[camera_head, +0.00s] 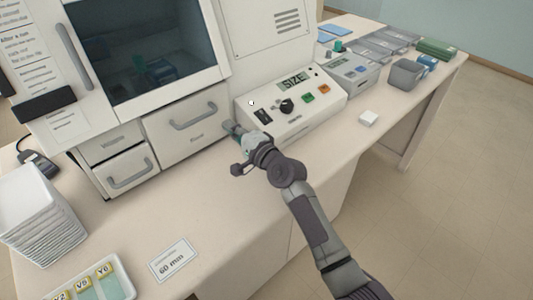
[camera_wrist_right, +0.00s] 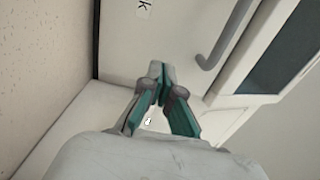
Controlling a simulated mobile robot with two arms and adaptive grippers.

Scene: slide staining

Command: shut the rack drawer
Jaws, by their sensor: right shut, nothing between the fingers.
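The rack drawer (camera_head: 178,138) is the wide pale front with a grey curved handle (camera_head: 193,117) and a small dark label, low in the white machine. My right gripper (camera_head: 234,128) is shut and empty at the right end of this front. In the right wrist view, the shut teal-padded fingers (camera_wrist_right: 162,84) point at the pale drawer front (camera_wrist_right: 160,40), with the handle (camera_wrist_right: 226,35) to their right. I cannot tell whether the fingertips touch it. The drawer looks about flush; any small gap is hard to see. My left gripper is out of view.
A control box (camera_head: 295,103) with a display and knob stands close right of my gripper. White stacked plates (camera_head: 42,215), a "60 min" card (camera_head: 172,260) and a slide tray (camera_head: 60,284) lie in front. The front middle counter is clear.

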